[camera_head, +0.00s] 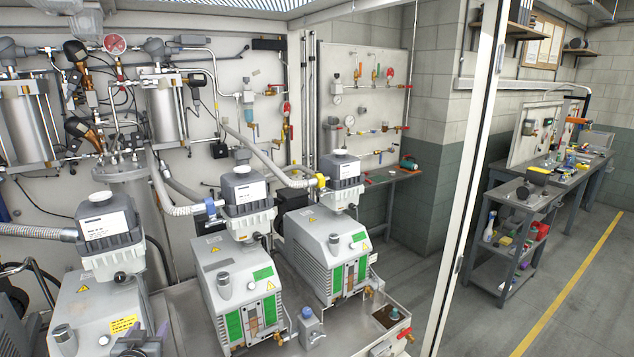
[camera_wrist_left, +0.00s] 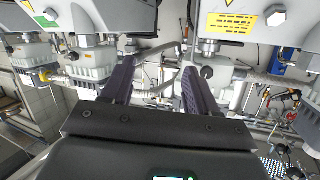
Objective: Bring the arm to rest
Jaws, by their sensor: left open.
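My left gripper (camera_head: 140,333) shows at the bottom left edge of the head view, in front of the nearest vacuum pump (camera_head: 82,315). Pump housings fill the top of that view. My right gripper is in neither view.
A middle pump (camera_head: 212,262) and a right pump (camera_head: 309,241) stand on the metal bench with grey hoses rising behind them. A red-handled valve (camera_head: 390,346) sits at the bench's front right. A white post (camera_head: 468,180) rises beside it.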

